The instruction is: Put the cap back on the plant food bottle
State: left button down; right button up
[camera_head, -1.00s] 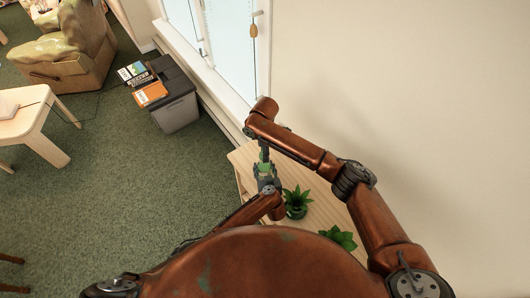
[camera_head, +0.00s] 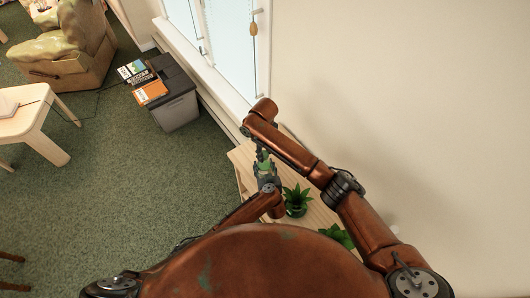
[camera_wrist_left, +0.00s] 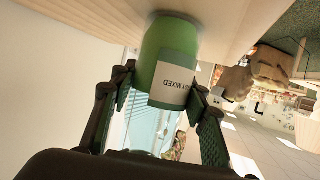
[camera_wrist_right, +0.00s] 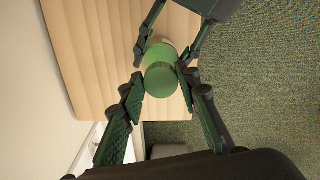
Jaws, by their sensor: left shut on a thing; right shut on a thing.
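The plant food bottle (camera_wrist_left: 175,52) is green with a white label and shows between the fingers of my left gripper (camera_wrist_left: 160,92) in the left wrist view. My left gripper is shut on it. In the right wrist view a round green cap (camera_wrist_right: 160,80) sits between the fingers of my right gripper (camera_wrist_right: 160,90), which is shut on it. The green bottle (camera_wrist_right: 158,50) shows just beyond the cap, in line with it. I cannot tell whether cap and bottle touch. In the head view both grippers meet at the table, the right (camera_head: 264,158) above the left (camera_head: 267,180).
The pale wooden table (camera_head: 240,158) stands against the wall under the window. Two potted plants (camera_head: 297,200) (camera_head: 338,235) are on it, close to my right arm. A grey bin (camera_head: 175,112) with books on its lid stands on the green carpet beyond.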

jog(key=m, duration=0.7)
jog(key=shift+a, duration=0.2)
jog(key=m, duration=0.7)
jog(key=shift+a+m, duration=0.15)
jog(key=shift+m, duration=0.15)
pick_arm(q)
jog(key=shift+f, duration=0.1)
pick_arm(e)
jog(key=m, duration=0.7)
jog(key=shift+a, duration=0.1)
jog(key=m, duration=0.4)
jog(key=shift+w+m, duration=0.2)
jog(key=shift+m, duration=0.1)
jog(key=o, duration=0.8)
